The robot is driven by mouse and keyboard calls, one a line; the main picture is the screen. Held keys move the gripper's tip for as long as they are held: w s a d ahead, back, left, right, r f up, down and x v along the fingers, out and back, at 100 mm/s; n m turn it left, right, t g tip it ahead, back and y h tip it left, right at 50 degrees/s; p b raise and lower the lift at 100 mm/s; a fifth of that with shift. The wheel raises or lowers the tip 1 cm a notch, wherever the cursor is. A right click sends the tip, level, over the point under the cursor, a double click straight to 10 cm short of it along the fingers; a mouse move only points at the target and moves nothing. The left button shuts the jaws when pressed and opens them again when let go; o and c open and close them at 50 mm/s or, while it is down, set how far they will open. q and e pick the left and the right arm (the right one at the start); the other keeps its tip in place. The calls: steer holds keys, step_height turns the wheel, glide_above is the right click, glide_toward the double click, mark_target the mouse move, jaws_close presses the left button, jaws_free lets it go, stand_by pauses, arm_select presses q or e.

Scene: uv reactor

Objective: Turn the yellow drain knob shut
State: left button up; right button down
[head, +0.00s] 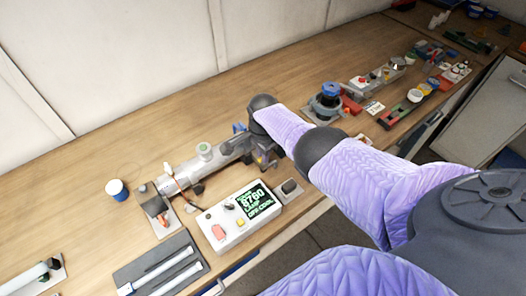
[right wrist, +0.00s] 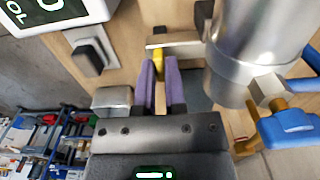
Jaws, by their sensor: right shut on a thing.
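The yellow drain knob (right wrist: 157,63) shows as a small yellow piece between the purple fingertips of my right gripper (right wrist: 159,68) in the right wrist view. The fingers are shut on it, and they hide much of it, so I cannot tell its turn angle. In the head view my right gripper (head: 264,158) is at the right end of the steel reactor cylinder (head: 218,155), and my arm covers the knob. The cylinder (right wrist: 245,50) also stands close to the right of the fingers in the right wrist view. My left gripper is not in view.
A blue valve handle (right wrist: 290,128) on brass fittings sits right of my gripper. A white control box (head: 238,219) with a lit green display stands in front of the cylinder, with a small switch block (head: 289,188) beside it. A blue-rimmed cup (head: 117,190) stands at left.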

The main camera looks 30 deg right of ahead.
stand_by(0.5)
steer(key=c, duration=0.7)
jaws_free()
steer(key=shift+r, duration=0.1)
step_height(320, 180, up, 10)
steer(key=p, duration=0.7)
